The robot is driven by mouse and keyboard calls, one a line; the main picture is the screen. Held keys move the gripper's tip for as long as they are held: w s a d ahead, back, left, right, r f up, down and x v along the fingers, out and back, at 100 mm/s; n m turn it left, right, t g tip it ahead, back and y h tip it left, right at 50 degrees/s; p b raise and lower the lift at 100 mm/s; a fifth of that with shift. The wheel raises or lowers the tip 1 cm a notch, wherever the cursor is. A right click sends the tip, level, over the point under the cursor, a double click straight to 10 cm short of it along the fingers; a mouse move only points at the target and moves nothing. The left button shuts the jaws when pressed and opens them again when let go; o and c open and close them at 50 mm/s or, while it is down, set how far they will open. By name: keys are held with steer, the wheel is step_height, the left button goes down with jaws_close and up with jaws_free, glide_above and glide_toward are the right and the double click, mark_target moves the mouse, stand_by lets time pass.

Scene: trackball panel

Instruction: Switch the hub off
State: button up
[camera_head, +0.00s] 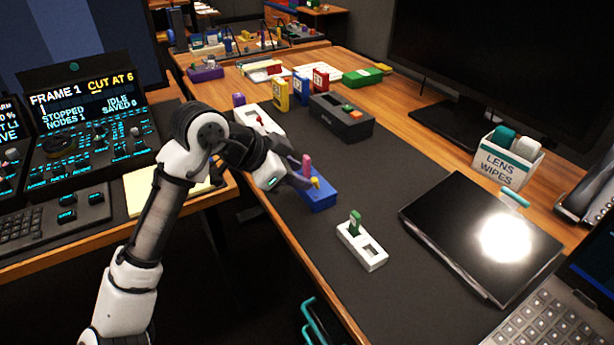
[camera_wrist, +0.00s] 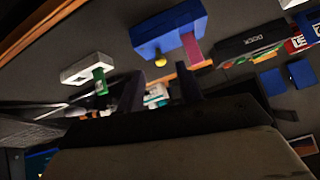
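No readable label marks which device is the hub. A blue box (camera_head: 318,201) stands on the dark mat, with a pink upright lever (camera_head: 306,163) and a small yellow knob (camera_head: 315,183). My gripper (camera_head: 301,181) is beside its left end, partly overlapping it in the head view. In the wrist view, the blue box (camera_wrist: 168,36) with its pink lever (camera_wrist: 193,47) and yellow knob (camera_wrist: 160,61) lies beyond the fingertips. My gripper (camera_wrist: 160,92) is open there, its dark fingers apart with nothing held. Contact with the box cannot be told.
A white box (camera_head: 362,247) with a green lever (camera_head: 355,222) stands nearer on the mat. A black dock (camera_head: 340,118) and another white box (camera_head: 259,117) stand farther back. A dark tablet (camera_head: 480,235) lies at right. The mat between is clear.

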steer(key=v, duration=0.9)
steer(key=shift+a+r, duration=0.1)
